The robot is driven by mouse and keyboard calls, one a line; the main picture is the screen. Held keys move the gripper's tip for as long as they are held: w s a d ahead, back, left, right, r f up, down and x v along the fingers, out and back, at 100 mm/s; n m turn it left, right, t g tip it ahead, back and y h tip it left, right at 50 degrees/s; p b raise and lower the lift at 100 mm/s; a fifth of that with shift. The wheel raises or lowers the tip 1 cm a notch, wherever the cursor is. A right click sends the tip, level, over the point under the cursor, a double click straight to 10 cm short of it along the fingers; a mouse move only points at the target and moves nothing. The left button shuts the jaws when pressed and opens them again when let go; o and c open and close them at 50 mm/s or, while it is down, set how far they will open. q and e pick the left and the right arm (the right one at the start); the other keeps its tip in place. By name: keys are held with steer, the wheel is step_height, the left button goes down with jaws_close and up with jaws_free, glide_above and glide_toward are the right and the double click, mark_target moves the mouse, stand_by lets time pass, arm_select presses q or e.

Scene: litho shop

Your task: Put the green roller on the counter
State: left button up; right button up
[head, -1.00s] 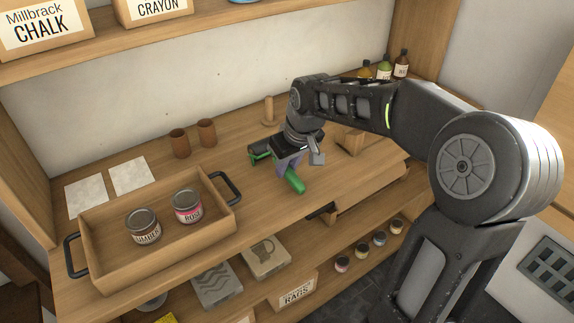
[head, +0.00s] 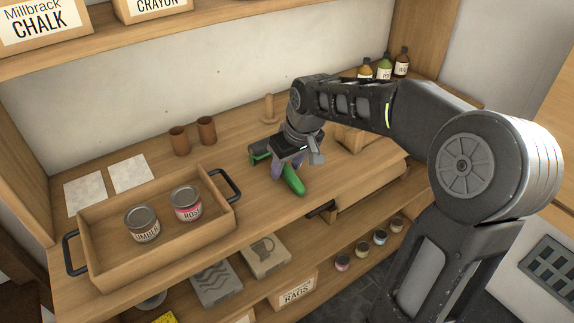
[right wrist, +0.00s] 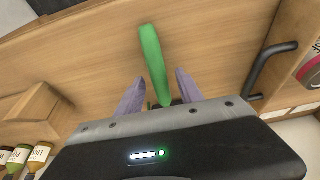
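The green roller lies on the wooden counter (head: 222,158). Its green handle (head: 293,179) points to the front right, and its dark roller end (head: 259,148) lies to the back left, partly hidden by my gripper. My right gripper (head: 288,168) is low over the roller, its purple fingers apart. In the right wrist view, the green handle (right wrist: 152,55) runs between the two spread fingers (right wrist: 158,88), with a gap on each side. The roller's far end is hidden there by the gripper body. My left gripper is not in view.
A wooden tray (head: 105,272) with two labelled tins stands at the left. Two brown cups (head: 207,131), white sheets (head: 130,173) and a wooden peg (head: 269,110) are at the back. Bottles (head: 384,68) stand at the back right. A shelf below holds boxes and small jars (head: 380,237).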

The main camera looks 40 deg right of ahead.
steer(key=shift+v, duration=3.95)
steer(key=shift+f, duration=0.1)
